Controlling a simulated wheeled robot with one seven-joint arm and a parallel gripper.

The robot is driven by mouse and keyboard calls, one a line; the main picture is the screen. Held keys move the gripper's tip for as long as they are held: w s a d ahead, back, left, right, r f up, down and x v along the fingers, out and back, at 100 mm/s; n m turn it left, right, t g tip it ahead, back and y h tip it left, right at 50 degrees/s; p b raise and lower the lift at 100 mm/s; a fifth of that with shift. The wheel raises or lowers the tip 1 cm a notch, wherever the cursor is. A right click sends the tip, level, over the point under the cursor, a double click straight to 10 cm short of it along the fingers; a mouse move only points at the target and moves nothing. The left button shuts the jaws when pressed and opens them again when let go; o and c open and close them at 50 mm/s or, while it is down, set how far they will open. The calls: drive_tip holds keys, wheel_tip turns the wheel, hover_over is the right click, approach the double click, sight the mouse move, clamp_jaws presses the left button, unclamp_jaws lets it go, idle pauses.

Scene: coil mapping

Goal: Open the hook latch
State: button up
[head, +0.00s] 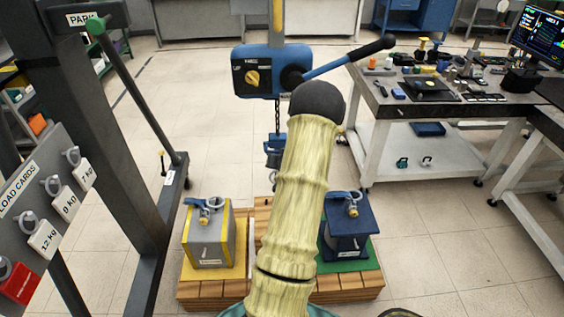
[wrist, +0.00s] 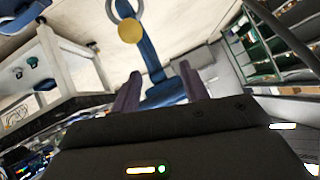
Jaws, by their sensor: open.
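In the head view a blue hoist (head: 262,72) with a yellow knob and long lever hangs above the pallet. Its chain carries a small blue hook block (head: 273,150), partly hidden behind my arm; its latch is not discernible there. My gripper is hidden by my arm in the head view. In the wrist view my gripper (wrist: 160,68) is open, its two dark purple fingers apart. A blue bar (wrist: 152,55) lies between or beyond the fingers, with a brass-coloured disc (wrist: 130,32) and a grey curved piece near its far end. I cannot tell whether the fingers touch it.
Below, a wooden pallet (head: 215,291) bears a grey-and-yellow weight (head: 210,242) at left and a dark blue weight (head: 349,228) at right. A cluttered workbench (head: 440,108) stands right. A dark frame with load cards (head: 63,187) stands left. Open floor lies behind.

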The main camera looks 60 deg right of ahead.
drive_tip(key=v, duration=1.7)
drive_tip(key=shift+b, duration=0.45)
drive_tip(key=shift+s+a+r, duration=0.1)
